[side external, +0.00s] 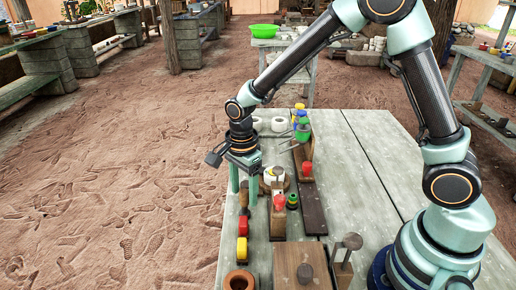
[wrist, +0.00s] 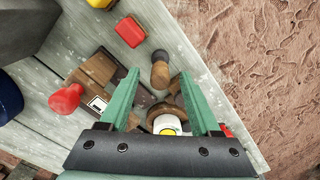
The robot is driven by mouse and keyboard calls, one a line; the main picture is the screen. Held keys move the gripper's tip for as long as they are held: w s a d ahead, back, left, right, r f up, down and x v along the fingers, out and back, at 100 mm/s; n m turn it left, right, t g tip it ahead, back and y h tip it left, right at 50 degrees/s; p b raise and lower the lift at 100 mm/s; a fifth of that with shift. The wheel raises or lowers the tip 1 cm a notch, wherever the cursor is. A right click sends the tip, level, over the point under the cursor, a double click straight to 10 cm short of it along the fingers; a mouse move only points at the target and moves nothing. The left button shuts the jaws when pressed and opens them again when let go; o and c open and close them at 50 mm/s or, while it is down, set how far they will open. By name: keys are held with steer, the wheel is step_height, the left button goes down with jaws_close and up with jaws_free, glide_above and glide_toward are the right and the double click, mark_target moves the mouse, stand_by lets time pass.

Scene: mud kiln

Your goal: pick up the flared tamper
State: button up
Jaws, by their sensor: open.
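The flared tamper, which I take to be the small wooden piece with a dark rounded end (wrist: 160,70), stands near the table's left edge. In the side external view it shows (side external: 244,197) just below and between my finger ends. My gripper (side external: 244,190) points down over that edge with its two green fingers apart. In the wrist view the gripper (wrist: 159,74) has its fingertips on either side of the tamper's line, with nothing clasped. I cannot tell whether the tips are level with the tamper or above it.
A wooden block (side external: 278,222) with a red knob (wrist: 66,98) stands beside the tamper. A white roll with a yellow centre (wrist: 167,125) is close to my fingers. A red piece (wrist: 130,31) lies along the edge. The table's right side (side external: 375,160) is mostly clear.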

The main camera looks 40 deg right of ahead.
step_height(320, 180, down, 2)
jaws_close()
stand_by(0.3)
steer(key=shift+r, duration=0.1)
step_height(320, 180, up, 20)
stand_by(0.6)
